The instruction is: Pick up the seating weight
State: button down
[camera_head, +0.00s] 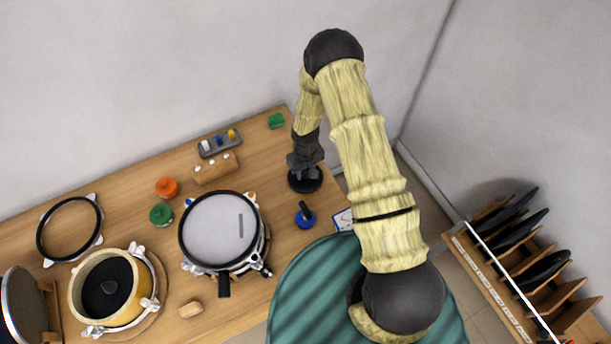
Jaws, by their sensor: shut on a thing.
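A black round disc-shaped weight (305,182), which looks like the seating weight, is at the right part of the wooden bench (285,245). My gripper (304,170) points down over it and is shut on its top part. The fingertips are small and dark against the dark weight, so the exact grip is hard to see. I cannot tell whether the weight touches the bench or is just above it.
A blue knob-like tool (306,216) with a black handle lies just in front. A drum with a pale head (219,230) stands to the left, with orange (167,187) and green (160,215) pots beyond. A slotted rack (520,262) stands right.

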jog(key=shift+w+r, duration=0.15)
jog(key=shift+r+b, duration=1.6)
jog(key=shift+r, duration=3.35)
